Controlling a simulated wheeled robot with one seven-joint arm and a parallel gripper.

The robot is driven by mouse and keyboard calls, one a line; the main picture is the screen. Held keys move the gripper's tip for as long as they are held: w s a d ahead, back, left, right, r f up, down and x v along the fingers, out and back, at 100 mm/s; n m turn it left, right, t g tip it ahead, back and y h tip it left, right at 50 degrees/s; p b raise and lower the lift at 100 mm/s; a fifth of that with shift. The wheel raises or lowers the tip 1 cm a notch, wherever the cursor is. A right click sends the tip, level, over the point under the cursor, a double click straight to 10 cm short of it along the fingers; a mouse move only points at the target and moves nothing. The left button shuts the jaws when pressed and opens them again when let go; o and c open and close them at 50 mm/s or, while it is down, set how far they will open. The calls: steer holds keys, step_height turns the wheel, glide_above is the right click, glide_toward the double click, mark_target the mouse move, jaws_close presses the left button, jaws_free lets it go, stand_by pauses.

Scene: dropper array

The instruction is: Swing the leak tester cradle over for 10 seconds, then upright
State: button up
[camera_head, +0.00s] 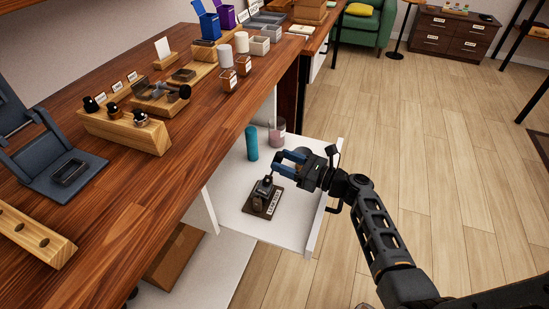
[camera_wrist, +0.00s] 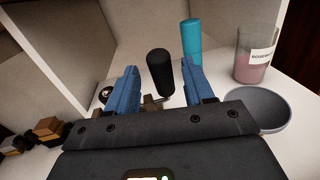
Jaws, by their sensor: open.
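The leak tester (camera_head: 261,191) stands on a dark brown base with a pale label, on the white shelf below the wooden counter. Its upper part is dark and small, so the cradle's exact tilt cannot be told. My gripper (camera_head: 279,163) is just above and to the right of it, blue fingers open. In the wrist view, a black rounded handle (camera_wrist: 160,70) stands between and beyond the open fingers, with a small metal rod by its foot. The fingers are apart from each other and do not visibly grip the handle. My gripper body hides the tester's lower part there.
A teal cylinder (camera_head: 251,143) and a glass jar of pink contents (camera_head: 277,131) stand behind on the shelf. A grey bowl (camera_wrist: 258,109) lies right of the fingers in the wrist view. The wooden counter (camera_head: 115,205) rises at left. The floor at right is clear.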

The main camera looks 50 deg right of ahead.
steer(key=shift+w+a, duration=0.2)
steer(key=shift+w, duration=1.15)
steer(key=shift+c, duration=0.2)
jaws_close()
